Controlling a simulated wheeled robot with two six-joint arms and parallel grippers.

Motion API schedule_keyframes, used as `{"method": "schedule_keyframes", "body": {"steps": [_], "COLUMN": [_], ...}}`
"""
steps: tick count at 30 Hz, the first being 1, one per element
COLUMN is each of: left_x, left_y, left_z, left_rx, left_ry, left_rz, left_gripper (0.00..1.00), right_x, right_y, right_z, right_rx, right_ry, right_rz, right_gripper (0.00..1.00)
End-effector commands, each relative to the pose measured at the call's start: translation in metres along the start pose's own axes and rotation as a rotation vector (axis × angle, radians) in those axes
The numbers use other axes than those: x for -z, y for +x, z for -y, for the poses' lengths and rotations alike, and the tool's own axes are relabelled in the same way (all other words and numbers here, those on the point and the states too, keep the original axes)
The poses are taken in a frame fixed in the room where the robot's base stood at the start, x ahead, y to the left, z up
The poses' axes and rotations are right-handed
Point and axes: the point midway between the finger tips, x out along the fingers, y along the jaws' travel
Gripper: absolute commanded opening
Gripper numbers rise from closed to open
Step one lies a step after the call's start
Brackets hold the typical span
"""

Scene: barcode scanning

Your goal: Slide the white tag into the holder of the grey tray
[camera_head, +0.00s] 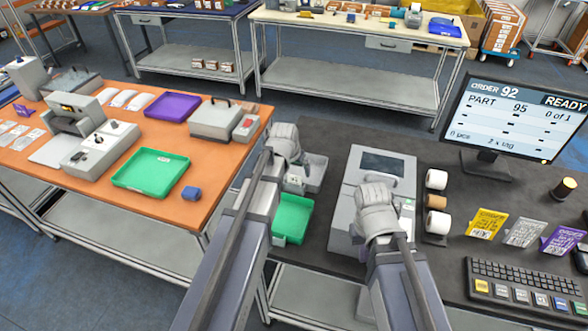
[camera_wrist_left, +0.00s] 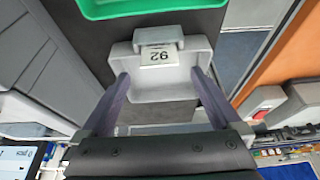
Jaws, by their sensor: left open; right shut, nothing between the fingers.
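The grey tray (camera_head: 314,174) stands at the left edge of the dark table, partly hidden by my left gripper (camera_head: 285,152). In the left wrist view the grey tray (camera_wrist_left: 150,88) lies below my left gripper (camera_wrist_left: 159,76), which is open with a finger on each side of it. The white tag (camera_wrist_left: 159,56), printed 92, is at the grey holder (camera_wrist_left: 152,44) on the tray's edge, with its printed face showing. I cannot tell how deep it sits. My right gripper (camera_head: 374,193) is shut and empty in front of the grey printer-like machine.
A green tray (camera_head: 294,219) lies right beside the grey tray. The grey machine (camera_head: 356,155), label rolls (camera_head: 436,201), a monitor (camera_head: 520,105) showing order 92 and a keyboard (camera_head: 525,285) are to the right. An orange table (camera_head: 190,195) stands left across a gap.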

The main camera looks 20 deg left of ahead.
Motion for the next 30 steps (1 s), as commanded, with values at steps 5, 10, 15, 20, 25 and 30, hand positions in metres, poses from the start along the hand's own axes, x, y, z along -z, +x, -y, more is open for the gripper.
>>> {"method": "schedule_keyframes", "body": {"steps": [5, 10, 15, 20, 25, 30], "left_x": [0.001, 0.001, 0.001, 0.001, 0.000, 0.000], "left_y": [-0.016, -0.039, -0.063, -0.076, -0.076, -0.076], "left_z": [0.000, 0.000, 0.000, 0.000, 0.000, 0.000], "left_rx": [0.000, 0.000, 0.000, 0.000, 0.000, 0.000], "left_ry": [0.000, 0.000, 0.000, 0.000, 0.000, 0.000], "left_rz": [0.000, 0.000, 0.000, 0.000, 0.000, 0.000], "left_gripper": [0.98, 0.98, 0.98, 0.98, 0.98, 0.98], "right_x": [-0.001, -0.002, -0.003, -0.004, -0.004, -0.004], "right_y": [-0.015, -0.036, -0.058, -0.070, -0.070, -0.069], "right_z": [-0.002, -0.003, -0.005, -0.007, -0.007, -0.007], "right_rx": [0.000, 0.000, 0.000, 0.000, 0.000, 0.000], "right_ry": [0.000, -0.001, -0.002, 0.000, 0.000, 0.000], "right_rz": [0.000, 0.000, 0.000, 0.000, 0.000, 0.000], "right_gripper": [0.00, 0.00, 0.00, 0.00, 0.00, 0.00]}}
